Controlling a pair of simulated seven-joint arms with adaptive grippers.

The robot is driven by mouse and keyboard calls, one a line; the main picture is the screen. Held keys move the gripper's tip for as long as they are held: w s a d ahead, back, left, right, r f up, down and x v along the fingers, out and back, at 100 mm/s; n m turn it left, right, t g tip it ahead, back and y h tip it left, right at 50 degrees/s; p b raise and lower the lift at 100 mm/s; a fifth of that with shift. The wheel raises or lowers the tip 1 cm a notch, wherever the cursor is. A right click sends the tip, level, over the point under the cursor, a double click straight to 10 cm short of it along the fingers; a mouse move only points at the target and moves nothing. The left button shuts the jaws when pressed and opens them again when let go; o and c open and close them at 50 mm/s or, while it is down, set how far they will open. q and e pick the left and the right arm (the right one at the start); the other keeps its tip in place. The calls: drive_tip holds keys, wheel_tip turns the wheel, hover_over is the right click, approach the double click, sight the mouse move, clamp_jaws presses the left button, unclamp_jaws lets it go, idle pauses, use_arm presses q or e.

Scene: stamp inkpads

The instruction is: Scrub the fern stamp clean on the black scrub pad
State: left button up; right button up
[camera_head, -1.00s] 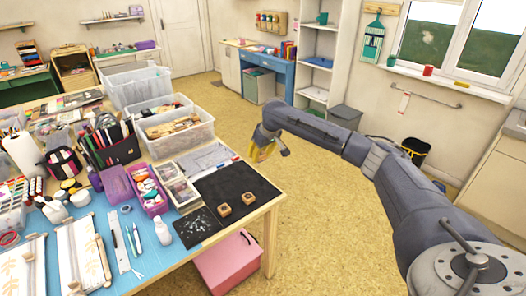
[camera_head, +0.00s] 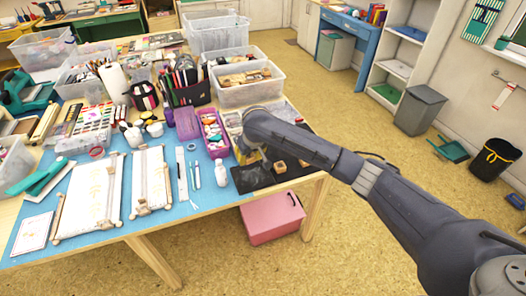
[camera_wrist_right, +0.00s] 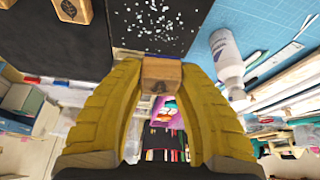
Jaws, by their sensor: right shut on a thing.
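My right gripper (camera_head: 246,158) is over the black scrub pad (camera_head: 250,181) at the table's front right. In the right wrist view its yellow fingers (camera_wrist_right: 161,70) are shut on a small wooden stamp block (camera_wrist_right: 161,75). The block shows a dark mark too small to read, so I cannot tell from it that this is the fern stamp. The speckled scrub pad (camera_wrist_right: 155,28) lies close past the block; I cannot tell whether they touch. Two other wooden stamps (camera_head: 280,167) stand on the dark mat (camera_head: 290,178) to the right. My left gripper is out of view.
A white bottle (camera_head: 221,173) stands just left of the scrub pad. A purple tray (camera_head: 214,135) and a clear bin (camera_head: 246,91) lie behind. Tweezers and a ruler-like strip (camera_head: 181,174) lie farther left. A pink box (camera_head: 271,217) is on the floor under the table edge.

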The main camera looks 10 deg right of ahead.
drive_tip(key=shift+w+d+m, duration=0.2)
drive_tip(key=shift+d+m, duration=0.3)
drive_tip(key=shift+d, duration=0.05)
drive_tip(key=shift+f, duration=2.35)
drive_tip(key=shift+a, duration=0.1)
